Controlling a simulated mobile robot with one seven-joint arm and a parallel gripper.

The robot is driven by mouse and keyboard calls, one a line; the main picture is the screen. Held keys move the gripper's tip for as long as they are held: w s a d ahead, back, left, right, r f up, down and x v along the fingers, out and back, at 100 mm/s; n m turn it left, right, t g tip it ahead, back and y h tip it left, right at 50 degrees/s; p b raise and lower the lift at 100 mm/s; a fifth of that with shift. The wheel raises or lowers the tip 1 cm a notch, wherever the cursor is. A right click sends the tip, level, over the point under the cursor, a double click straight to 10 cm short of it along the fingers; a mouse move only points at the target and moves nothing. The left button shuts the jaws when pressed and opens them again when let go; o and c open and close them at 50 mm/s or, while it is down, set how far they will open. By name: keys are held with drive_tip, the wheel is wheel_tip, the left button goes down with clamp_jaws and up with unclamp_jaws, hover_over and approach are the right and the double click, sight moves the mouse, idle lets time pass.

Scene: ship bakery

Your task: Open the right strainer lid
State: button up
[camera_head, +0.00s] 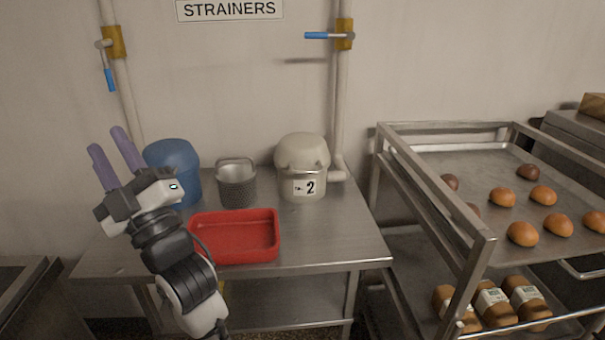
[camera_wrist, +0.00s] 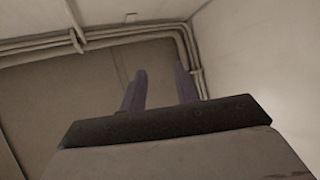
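The right strainer (camera_head: 303,186) is a cream, rounded pot at the back right of the steel table, with a label reading 2. Its domed lid (camera_head: 302,148) sits on top and looks shut. A blue strainer (camera_head: 172,166) stands at the back left, partly behind my arm. My gripper (camera_head: 108,150) is raised at the left, in front of and left of the blue strainer, pointing up. Its two purple fingers are apart with nothing between them. The wrist view shows the fingers (camera_wrist: 160,90) apart against the upper wall and pipes; no strainer shows there.
A metal mesh basket (camera_head: 237,184) stands between the two strainers. A red tray (camera_head: 236,240) lies on the steel table (camera_head: 330,235) in front. Pipes with blue-handled valves (camera_head: 328,35) run down the wall behind. A rack (camera_head: 440,200) with buns and loaves stands at the right.

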drive_tip(key=w+d+f+t+h, duration=0.1)
drive_tip(key=w+d+f+h, duration=0.55)
drive_tip(key=w+d, duration=0.4)
drive_tip(key=n+g+h+b, duration=0.1)
drive_tip(key=n+g+h, duration=0.1)
drive_tip(key=n+h, duration=0.3)
approach(309, 172)
drive_tip(key=p+x, duration=0.5)
drive_tip(key=x, duration=0.4)
drive_tip(key=shift+w, duration=0.3)
drive_tip(key=shift+w+a, duration=0.2)
drive_tip(key=shift+w, duration=0.2)
clamp_jaws()
